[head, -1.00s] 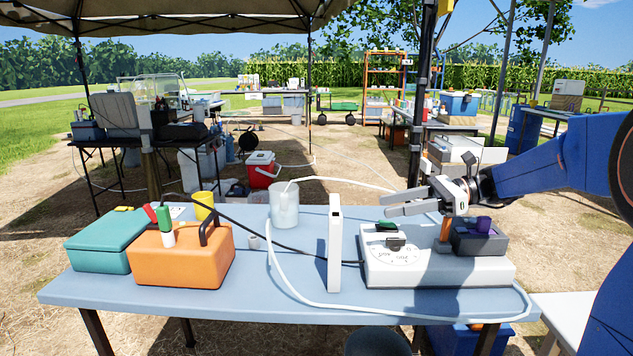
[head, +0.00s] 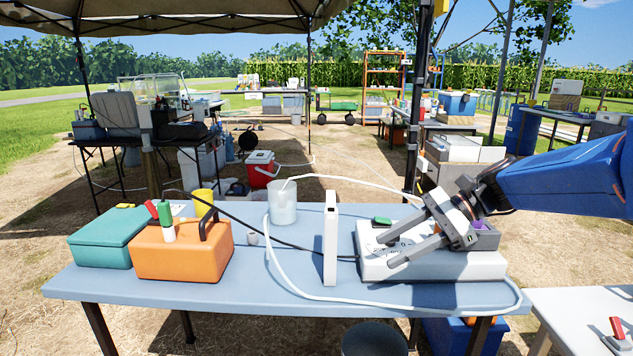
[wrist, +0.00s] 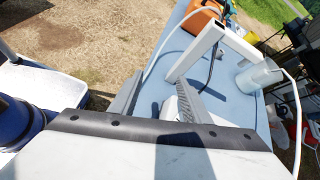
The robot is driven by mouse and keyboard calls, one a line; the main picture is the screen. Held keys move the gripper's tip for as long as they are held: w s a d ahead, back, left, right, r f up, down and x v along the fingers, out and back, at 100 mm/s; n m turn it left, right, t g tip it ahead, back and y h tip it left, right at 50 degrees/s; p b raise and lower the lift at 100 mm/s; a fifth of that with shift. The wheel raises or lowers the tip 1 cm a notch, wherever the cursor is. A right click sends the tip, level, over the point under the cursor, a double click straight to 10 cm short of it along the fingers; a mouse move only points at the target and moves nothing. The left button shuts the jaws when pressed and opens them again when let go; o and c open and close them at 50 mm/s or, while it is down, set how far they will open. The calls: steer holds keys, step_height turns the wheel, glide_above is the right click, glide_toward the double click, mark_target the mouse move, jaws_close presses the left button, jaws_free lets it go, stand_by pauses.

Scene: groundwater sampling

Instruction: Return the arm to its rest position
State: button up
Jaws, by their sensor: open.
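My gripper (head: 388,250) is open and empty in the head view, its two fingers apart and pointing left and down in front of the white control box (head: 375,266) at the table's right end. The blue arm reaches in from the right. The gripper hides the dial and much of the box top; a green switch (head: 381,221) shows behind the fingers. In the wrist view my gripper's fingers (wrist: 160,95) point toward the blue table (wrist: 190,60), with nothing between them.
A clear beaker (head: 282,203) with a white hose, an orange case (head: 180,252) and a teal box (head: 105,238) stand on the table. A bucket (head: 374,338) is below the front edge, and a white side table (head: 580,315) is at right.

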steer(key=s+d+f+n+t+h, duration=0.2)
steer(key=s+d+f+n+h, duration=0.3)
steer(key=s, duration=0.5)
steer(key=s+d+f+n+t+h, duration=0.2)
steer(key=s+d+f+n+h, duration=0.4)
steer(key=s+n, duration=0.3)
steer(key=shift+s+d+f+t, duration=0.4)
steer(key=shift+d+f, duration=0.2)
steer(key=shift+d, duration=0.05)
